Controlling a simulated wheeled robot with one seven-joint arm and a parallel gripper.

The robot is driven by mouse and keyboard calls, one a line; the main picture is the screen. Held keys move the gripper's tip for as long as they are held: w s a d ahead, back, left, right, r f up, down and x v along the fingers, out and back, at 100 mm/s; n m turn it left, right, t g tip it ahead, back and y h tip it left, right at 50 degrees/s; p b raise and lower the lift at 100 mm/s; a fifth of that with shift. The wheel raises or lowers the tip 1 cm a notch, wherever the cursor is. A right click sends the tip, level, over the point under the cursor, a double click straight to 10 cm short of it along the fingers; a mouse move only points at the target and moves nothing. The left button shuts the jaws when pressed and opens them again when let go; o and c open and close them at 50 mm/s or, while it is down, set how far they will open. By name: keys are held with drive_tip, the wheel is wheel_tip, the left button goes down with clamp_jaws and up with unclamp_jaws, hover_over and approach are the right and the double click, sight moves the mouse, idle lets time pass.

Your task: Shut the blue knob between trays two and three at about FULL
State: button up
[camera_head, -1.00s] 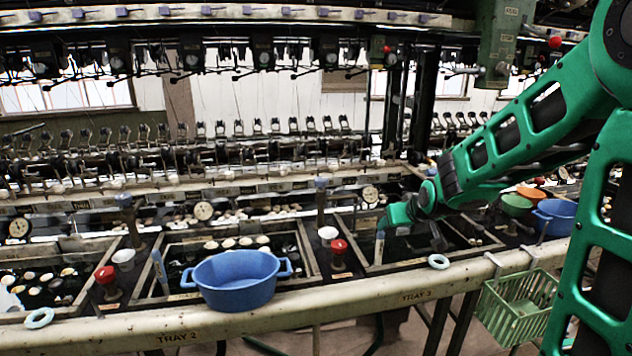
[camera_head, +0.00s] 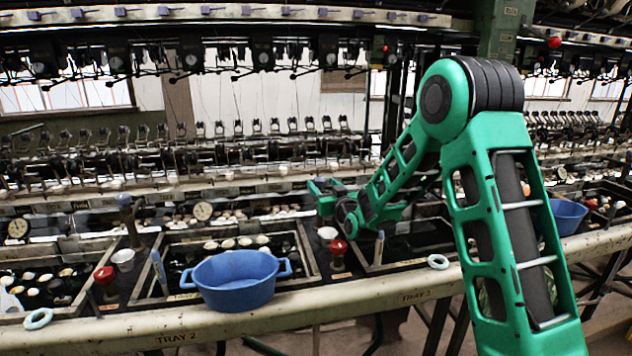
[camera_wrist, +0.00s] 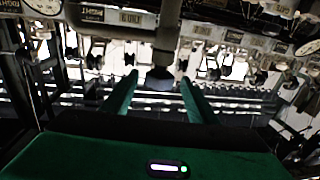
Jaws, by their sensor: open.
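The blue knob (camera_wrist: 160,80) between trays two and three shows in the wrist view as a dull blue round cap on a dark stem, upside down in the picture. It lies between the tips of my two green fingers, with a visible gap on each side. In the head view my gripper (camera_head: 318,190) is at the post's place behind the white cup and hides the knob. My gripper is open. Small label plates (camera_wrist: 130,17) show near the stem, but I cannot read a setting on the knob.
A red knob (camera_head: 338,247) and a white cup (camera_head: 327,233) stand just in front of my gripper. A blue basin (camera_head: 235,282) sits on tray two's front edge. A pale ring (camera_head: 438,261) lies on the front rail.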

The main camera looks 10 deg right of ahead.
sight(316, 177)
drive_tip(key=w, duration=0.4)
drive_tip(key=w+a, duration=0.1)
drive_tip(key=w, duration=0.2)
drive_tip(key=shift+w, duration=0.1)
